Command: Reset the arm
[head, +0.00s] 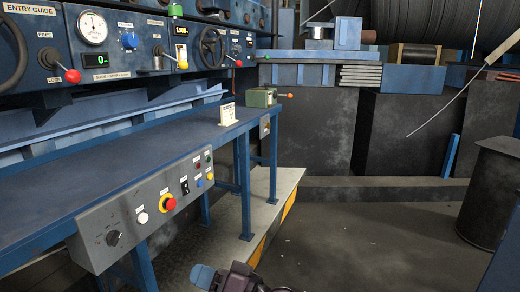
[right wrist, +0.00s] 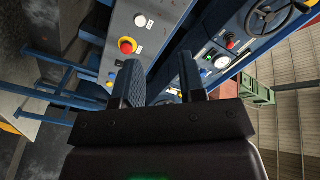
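My right gripper (head: 204,277) shows at the bottom edge of the head view, in front of the blue workbench (head: 120,165) and lower than its control panel. Most of that arm is cut off by the frame. In the right wrist view its two fingers (right wrist: 160,65) stand apart with nothing between them, so it is open and empty. The bench's panel and the upper console show beyond the fingertips, and the view is tilted. My left gripper is in neither view.
The grey control panel (head: 135,222) carries a red button (head: 167,203) and a black knob. Above the bench is a console with a gauge (head: 93,28) and red-tipped levers. A green box (head: 261,97) sits at the bench end. A dark drum (head: 494,195) stands right; the floor between is clear.

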